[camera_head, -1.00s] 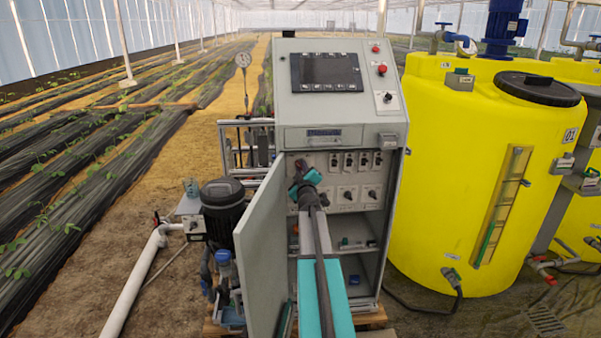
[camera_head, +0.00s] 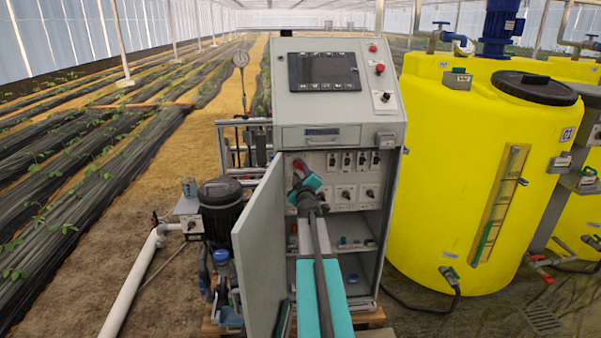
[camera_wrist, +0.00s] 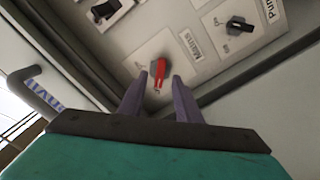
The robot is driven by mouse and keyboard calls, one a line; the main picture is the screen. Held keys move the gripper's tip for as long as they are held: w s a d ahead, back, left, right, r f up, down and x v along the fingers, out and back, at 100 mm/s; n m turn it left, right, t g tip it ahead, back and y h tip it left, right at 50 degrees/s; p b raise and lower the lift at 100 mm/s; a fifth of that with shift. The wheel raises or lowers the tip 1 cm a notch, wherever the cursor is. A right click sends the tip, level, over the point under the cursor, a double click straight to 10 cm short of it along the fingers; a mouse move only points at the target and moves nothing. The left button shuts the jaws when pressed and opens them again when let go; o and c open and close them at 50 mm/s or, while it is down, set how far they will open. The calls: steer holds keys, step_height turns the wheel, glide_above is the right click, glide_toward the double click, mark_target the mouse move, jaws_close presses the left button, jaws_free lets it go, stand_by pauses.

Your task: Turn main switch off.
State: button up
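The main switch (camera_wrist: 160,72) has a red handle on a light grey plate, with a "Mains" label beside it in the wrist view. My gripper (camera_wrist: 160,76) is open, with its two purple-grey fingers on either side of the red handle. A gap shows between the handle and each finger; whether they touch lower down I cannot tell. In the head view my gripper's teal body (camera_head: 312,182) is in front of the left part of the switch panel (camera_head: 343,180) inside the open cabinet (camera_head: 340,105), and my arm hides part of it.
Black rotary knobs, one (camera_wrist: 240,25) labelled as a pump, sit close to the main switch. The open cabinet door (camera_head: 260,255) stands just left of my arm. A black pump motor (camera_head: 220,205) is at left and a yellow tank (camera_head: 440,170) at right.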

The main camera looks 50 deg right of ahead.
steer(key=v, duration=1)
stand_by(0.4)
steer(key=shift+s+a, duration=0.1)
steer(key=shift+a, duration=0.05)
stand_by(0.4)
